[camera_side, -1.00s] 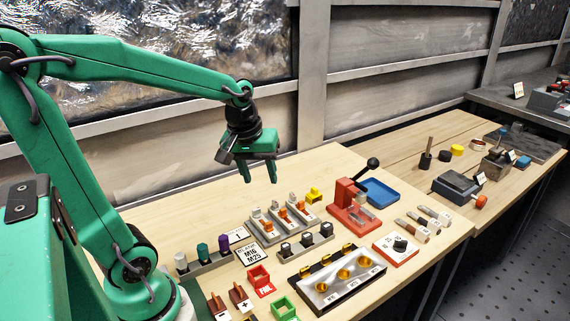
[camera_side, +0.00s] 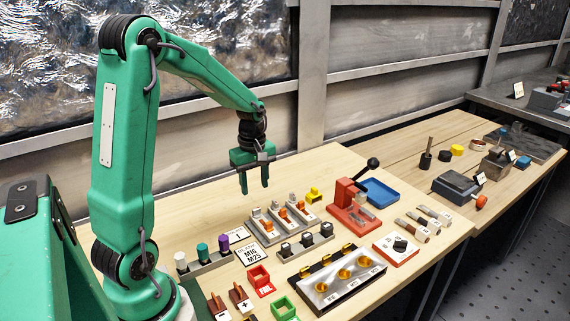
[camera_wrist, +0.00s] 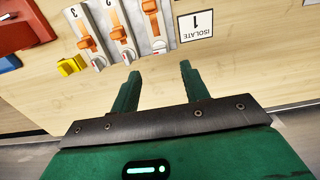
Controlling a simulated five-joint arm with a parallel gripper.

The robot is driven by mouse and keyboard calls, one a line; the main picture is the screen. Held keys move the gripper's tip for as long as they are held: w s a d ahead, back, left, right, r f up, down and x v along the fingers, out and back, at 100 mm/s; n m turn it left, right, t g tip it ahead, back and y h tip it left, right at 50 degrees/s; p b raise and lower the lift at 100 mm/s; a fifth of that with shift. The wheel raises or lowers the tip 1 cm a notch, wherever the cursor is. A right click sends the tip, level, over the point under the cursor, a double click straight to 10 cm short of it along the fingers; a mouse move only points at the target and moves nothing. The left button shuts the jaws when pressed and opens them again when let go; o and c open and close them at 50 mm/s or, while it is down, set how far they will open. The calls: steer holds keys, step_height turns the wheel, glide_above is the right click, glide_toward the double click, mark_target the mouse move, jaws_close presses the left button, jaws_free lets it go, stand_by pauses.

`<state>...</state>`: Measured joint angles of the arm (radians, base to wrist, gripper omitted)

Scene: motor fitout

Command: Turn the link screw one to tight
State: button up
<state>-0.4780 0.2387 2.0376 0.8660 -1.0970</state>
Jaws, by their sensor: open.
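My gripper (camera_side: 254,186) is open and empty, fingers pointing down, in the air above the back part of the bench. In the wrist view its two fingers (camera_wrist: 160,78) are apart with bare wood between them. A silver-topped box (camera_side: 320,296) with a black back edge stands at the front of the bench, to the right of and below my gripper in the side view. Three round brass pieces lie along its top, one of them the middle brass piece (camera_side: 344,274). Which part is link screw one, and how it is turned, I cannot tell.
Grey switches with orange levers (camera_side: 268,226) stand near the gripper, beside an ISOLATE 1 card (camera_wrist: 196,24). The back left is bare.

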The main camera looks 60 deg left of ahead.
mark_target(256, 208)
steer(key=shift+f, duration=0.1)
steer(key=shift+f, duration=3.8)
steer(key=c, duration=1)
